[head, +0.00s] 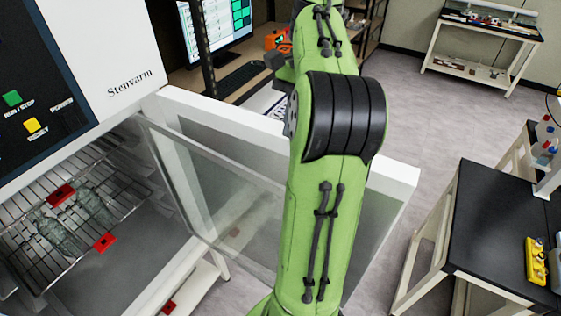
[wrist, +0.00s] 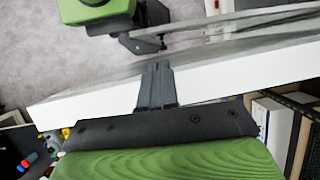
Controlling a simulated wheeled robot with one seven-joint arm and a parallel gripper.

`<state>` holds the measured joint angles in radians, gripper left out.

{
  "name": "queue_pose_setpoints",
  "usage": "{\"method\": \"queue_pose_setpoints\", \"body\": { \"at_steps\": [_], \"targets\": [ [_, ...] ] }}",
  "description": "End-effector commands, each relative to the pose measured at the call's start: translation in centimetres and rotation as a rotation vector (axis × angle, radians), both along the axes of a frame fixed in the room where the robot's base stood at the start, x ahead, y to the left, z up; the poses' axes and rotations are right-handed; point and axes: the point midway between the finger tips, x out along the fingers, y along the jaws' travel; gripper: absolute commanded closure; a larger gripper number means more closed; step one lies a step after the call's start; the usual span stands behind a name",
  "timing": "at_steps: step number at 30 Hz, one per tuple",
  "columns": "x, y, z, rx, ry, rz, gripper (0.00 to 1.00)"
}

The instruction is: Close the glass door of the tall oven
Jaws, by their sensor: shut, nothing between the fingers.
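The tall oven (head: 110,55) stands at the left in the head view, with its dark control panel on top and its chamber open. Its glass door (head: 390,178) is swung wide open, with a white frame around the clear pane, and reaches right behind my green arm. The arm hides the middle of the door. In the wrist view the door's white frame (wrist: 90,100) runs across the picture. My gripper (wrist: 157,70) is shut and empty, its fingers overlapping the white frame; I cannot tell whether they touch it. I cannot make out the fingertips in the head view.
Wire racks (head: 75,215) with bagged items and red pieces sit inside the oven. A desk with a monitor (head: 215,30) and keyboard stands behind the door. A black-topped table (head: 490,215) stands at the right. Grey floor (head: 415,120) is clear between them.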

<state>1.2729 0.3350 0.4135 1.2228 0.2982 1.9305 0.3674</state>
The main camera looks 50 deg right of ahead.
Motion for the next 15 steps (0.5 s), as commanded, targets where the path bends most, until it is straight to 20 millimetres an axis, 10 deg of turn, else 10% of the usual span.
{"method": "queue_pose_setpoints", "body": {
  "at_steps": [15],
  "targets": [
    [-0.2, 3.1, -8.1, -0.002, 0.002, 0.003, 1.00]
  ]
}}
